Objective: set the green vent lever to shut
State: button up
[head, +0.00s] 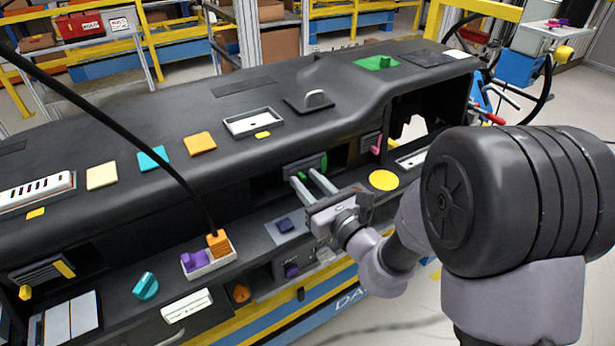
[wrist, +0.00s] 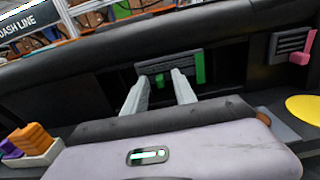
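The dark slatted vent (head: 303,165) sits in the recess at the middle of the dashboard. It has an upright green bar (wrist: 200,66) at its right end, and this bar also shows in the head view (head: 324,162). A small green lever (wrist: 160,83) shows low on the vent, left of the bar. My gripper (wrist: 161,77) points at the vent with its two pale fingers spread. In the wrist view the lever appears between the fingertips. I cannot tell whether either finger touches it. In the head view the fingers (head: 304,178) partly cover the lever.
A pink-levered vent (head: 372,146) is to the right, a yellow-levered vent (head: 42,273) far left. The dash overhang (wrist: 230,38) is above the fingers, the lower ledge (wrist: 90,132) below. A white tray (head: 209,261) with orange and purple blocks stands left on the ledge.

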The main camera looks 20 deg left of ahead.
jog(key=shift+s, duration=0.1)
grip_shut()
dwell(1.2)
